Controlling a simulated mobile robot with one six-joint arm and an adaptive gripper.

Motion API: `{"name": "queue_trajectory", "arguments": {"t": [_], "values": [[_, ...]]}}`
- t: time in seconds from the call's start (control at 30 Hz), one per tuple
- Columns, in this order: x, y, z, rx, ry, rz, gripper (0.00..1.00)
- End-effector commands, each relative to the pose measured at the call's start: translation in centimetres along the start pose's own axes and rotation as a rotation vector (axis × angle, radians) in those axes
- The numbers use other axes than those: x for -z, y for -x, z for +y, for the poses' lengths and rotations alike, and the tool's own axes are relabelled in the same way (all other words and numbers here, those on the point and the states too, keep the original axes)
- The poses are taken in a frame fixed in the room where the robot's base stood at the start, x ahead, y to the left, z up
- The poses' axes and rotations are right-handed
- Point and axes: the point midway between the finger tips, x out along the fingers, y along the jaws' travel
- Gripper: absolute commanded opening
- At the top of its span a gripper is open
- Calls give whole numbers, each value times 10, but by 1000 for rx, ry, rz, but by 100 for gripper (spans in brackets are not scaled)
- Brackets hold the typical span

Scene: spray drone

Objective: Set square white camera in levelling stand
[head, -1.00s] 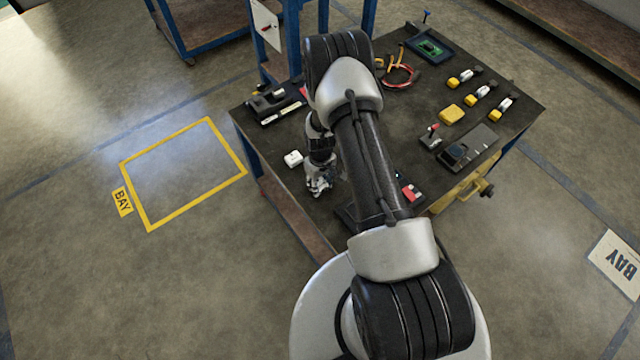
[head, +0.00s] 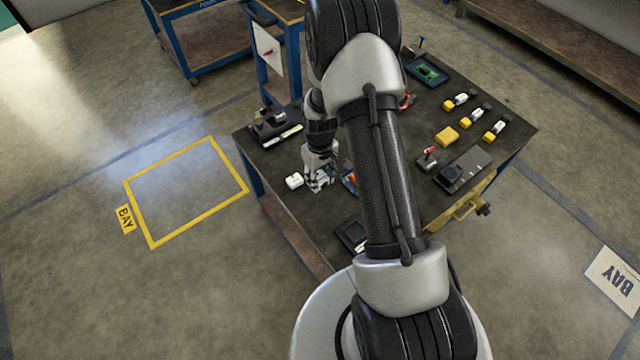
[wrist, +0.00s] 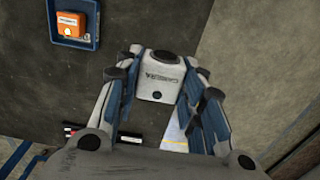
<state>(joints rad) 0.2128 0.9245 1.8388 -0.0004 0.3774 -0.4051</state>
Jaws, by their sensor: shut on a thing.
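The square white camera (wrist: 160,78), with a round dark lens and dark lettering, sits between my fingertips in the wrist view. My gripper (wrist: 160,80) is shut on it, a finger on either side. In the head view my gripper (head: 318,182) hangs over the left part of the dark table, and the held camera is hard to make out there. I cannot identify the levelling stand for certain. A black square piece with a recess (head: 352,235) lies near the table's front edge, partly behind my arm.
An orange unit (wrist: 71,24) lies in a blue tray. A black tray (head: 270,127) stands at the back left. A yellow block (head: 447,137) and a grey-black device (head: 463,172) are at the right.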

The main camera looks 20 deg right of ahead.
Motion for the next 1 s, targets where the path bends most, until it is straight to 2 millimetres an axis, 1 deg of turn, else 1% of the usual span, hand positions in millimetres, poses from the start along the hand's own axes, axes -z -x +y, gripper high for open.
{"name": "queue_trajectory", "arguments": {"t": [0.03,0.2,0.5,0.57,0.63,0.77,0.9,1.0], "values": [[0,9,0,0,0,0,12],[0,22,0,0,0,0,12],[0,28,0,0,0,-1,12],[1,31,-2,0,-3,0,12],[2,38,-7,0,-9,2,12],[3,65,-24,-1,-37,4,12],[0,102,-50,-1,-83,6,12],[-6,126,-68,-1,-117,5,12]]}}
